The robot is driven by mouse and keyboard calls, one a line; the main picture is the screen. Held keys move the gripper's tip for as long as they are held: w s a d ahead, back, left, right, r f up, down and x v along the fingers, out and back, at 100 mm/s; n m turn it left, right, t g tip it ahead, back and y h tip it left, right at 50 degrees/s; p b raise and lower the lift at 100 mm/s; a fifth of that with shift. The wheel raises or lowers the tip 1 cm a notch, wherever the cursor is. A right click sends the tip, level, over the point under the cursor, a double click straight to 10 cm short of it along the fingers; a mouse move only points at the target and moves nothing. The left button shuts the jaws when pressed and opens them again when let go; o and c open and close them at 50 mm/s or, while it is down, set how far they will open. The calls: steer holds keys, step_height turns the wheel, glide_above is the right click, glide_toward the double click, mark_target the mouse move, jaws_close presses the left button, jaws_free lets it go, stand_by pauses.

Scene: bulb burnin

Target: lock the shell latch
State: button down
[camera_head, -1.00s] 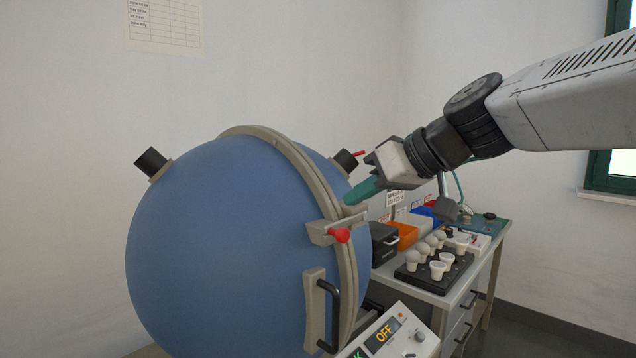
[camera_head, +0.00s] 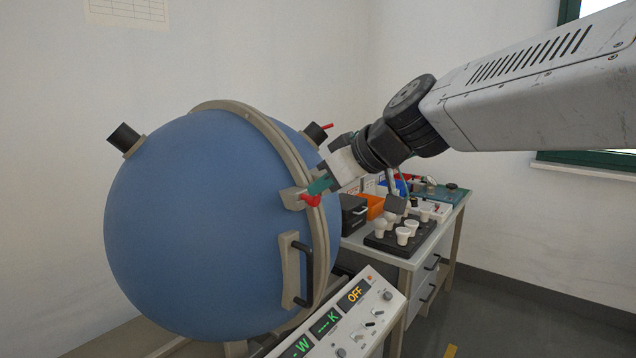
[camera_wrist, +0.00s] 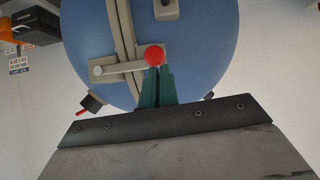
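The blue spherical shell (camera_head: 190,230) is closed, with a beige flange around its seam.
A control box (camera_head: 345,318) with a display reading OFF stands in front of the shell. A bench (camera_head: 425,250) at the right holds a black tray (camera_head: 385,244) of white bulbs and an orange bin (camera_head: 371,206). A black handle (camera_head: 306,270) sticks out below the latch.

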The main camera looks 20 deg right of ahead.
steer(key=shift+f, duration=0.2)
steer(key=s+d+r, duration=0.2)
steer(key=s+r, duration=0.6)
steer(key=r, duration=0.2)
steer(key=shift+s+d, duration=0.15)
steer(key=shift+d, duration=0.25)
steer(key=s+f+m+g+h, duration=0.2)
steer(key=s+f, duration=0.5)
steer(key=f, duration=0.5)
steer(key=s+f+m+g+h, duration=0.2)
steer(key=s+f+m+g, duration=0.2)
steer(key=f, duration=0.9)
steer(key=s+g, duration=0.2)
steer(key=s, duration=0.1)
steer(key=shift+s+d+g+h, duration=0.3)
steer(key=shift+s+d+h, duration=0.1)
